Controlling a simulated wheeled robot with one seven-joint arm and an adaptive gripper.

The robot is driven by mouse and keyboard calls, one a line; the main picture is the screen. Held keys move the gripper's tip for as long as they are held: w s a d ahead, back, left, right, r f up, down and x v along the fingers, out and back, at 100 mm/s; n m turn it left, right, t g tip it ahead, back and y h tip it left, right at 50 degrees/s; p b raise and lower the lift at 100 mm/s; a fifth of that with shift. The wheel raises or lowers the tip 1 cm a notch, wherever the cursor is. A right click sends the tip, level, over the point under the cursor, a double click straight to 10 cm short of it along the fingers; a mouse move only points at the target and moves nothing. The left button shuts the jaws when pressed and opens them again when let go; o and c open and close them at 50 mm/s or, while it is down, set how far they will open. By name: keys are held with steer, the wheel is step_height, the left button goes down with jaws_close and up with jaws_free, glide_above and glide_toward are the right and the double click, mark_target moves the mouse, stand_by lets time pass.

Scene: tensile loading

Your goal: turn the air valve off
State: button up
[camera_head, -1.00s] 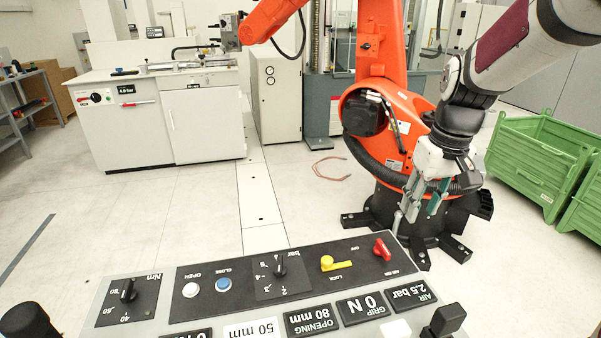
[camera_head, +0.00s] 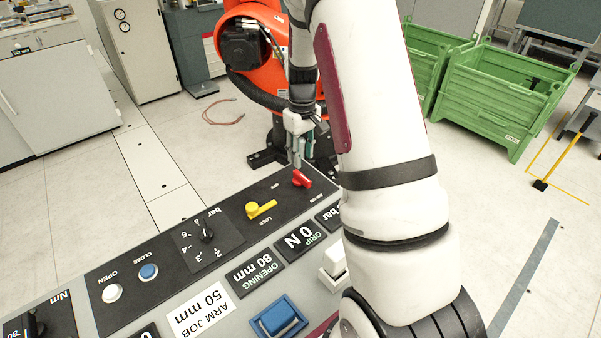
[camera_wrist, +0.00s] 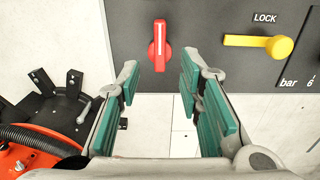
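The air valve is a red handle (camera_head: 301,179) at the far right end of the black control panel (camera_head: 101,278). In the wrist view the red handle (camera_wrist: 159,46) stands upright in the picture, with a white line along it. My gripper (camera_head: 303,157) is just beyond the handle in the head view. In the wrist view my gripper (camera_wrist: 157,80) has its green-padded fingers spread apart, with nothing between them. The handle lies just ahead of the fingertips, between their lines, and looks untouched.
A yellow lock lever (camera_head: 261,209) sits beside the red handle, and it also shows in the wrist view (camera_wrist: 258,42). A black dial (camera_head: 206,235) and a blue button (camera_head: 148,271) are further along. An orange robot (camera_head: 257,50) and green bins (camera_head: 497,95) stand behind.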

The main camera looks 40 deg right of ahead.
mark_target(302, 175)
step_height(302, 175, down, 7)
steer(key=shift+f, duration=0.2)
stand_by(0.3)
jaws_close()
